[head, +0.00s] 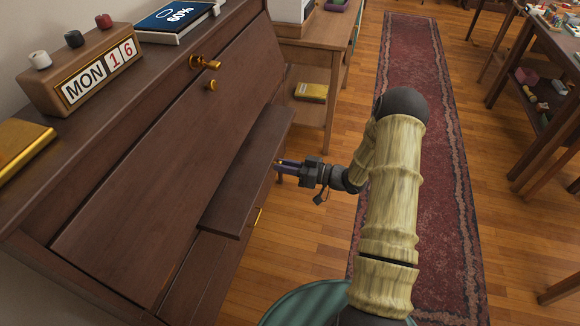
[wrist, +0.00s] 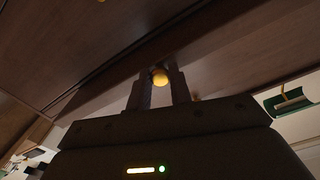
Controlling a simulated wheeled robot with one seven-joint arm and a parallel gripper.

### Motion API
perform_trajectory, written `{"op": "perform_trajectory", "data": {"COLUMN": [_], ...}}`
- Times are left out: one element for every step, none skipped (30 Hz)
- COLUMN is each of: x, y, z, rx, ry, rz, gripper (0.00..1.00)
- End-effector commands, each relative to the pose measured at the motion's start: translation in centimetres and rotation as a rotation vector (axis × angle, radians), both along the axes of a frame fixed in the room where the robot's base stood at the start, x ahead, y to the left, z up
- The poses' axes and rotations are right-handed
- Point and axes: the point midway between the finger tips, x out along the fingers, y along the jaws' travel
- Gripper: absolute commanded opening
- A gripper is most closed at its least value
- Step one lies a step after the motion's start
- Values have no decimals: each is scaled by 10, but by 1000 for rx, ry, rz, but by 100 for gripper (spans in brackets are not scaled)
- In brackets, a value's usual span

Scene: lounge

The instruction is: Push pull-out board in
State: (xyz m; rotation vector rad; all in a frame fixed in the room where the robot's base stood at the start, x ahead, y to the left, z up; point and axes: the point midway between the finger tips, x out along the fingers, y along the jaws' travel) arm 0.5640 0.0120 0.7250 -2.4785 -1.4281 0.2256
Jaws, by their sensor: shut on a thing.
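The pull-out board (head: 248,170) is a flat dark wooden leaf sticking out from the front of a dark wooden desk (head: 160,160). My gripper (head: 283,165) is at the board's outer front edge, on the side towards the rug. In the wrist view my gripper (wrist: 160,88) has its two fingers shut on a small round brass knob (wrist: 159,77). The knob sits at the edge of the dark wood. In the head view the fingers and the board's edge hide the knob.
The slanted desk front carries a brass key or handle (head: 205,63) and a small brass knob (head: 211,85). A calendar block (head: 85,72) stands on the desk top. A side table (head: 318,50) stands beyond the desk. A red rug (head: 420,60) covers open floor.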

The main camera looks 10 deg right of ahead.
Motion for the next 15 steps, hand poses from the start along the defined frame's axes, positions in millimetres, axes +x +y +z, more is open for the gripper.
{"op": "perform_trajectory", "data": {"x": [7, 10, 16, 20, 25, 31, 35, 39, 45, 48, 51, 54, 56, 57, 58], "y": [11, 19, 28, 36, 44, 55, 62, 69, 78, 84, 89, 93, 97, 99, 101], "z": [1, 1, 1, 1, 1, 1, 0, 0, 0, 0, 0, 0, 0, 1, 1], "rx": [0, 0, 1, 0, 0, 1, 0, -1, 0, -1, -1, -2, -2, -1, -1], "ry": [-4, -3, -4, -4, -3, -4, -3, -3, -4, -4, -4, -4, -4, -4, -3], "rz": [3, 5, 4, 6, 5, 5, 5, 5, 3, 4, 3, 1, 1, 2, 1], "gripper": [0, 0, 0, 0, 0, 0, 0, 0, 0, 0, 0, 0, 0, 0, 0]}}
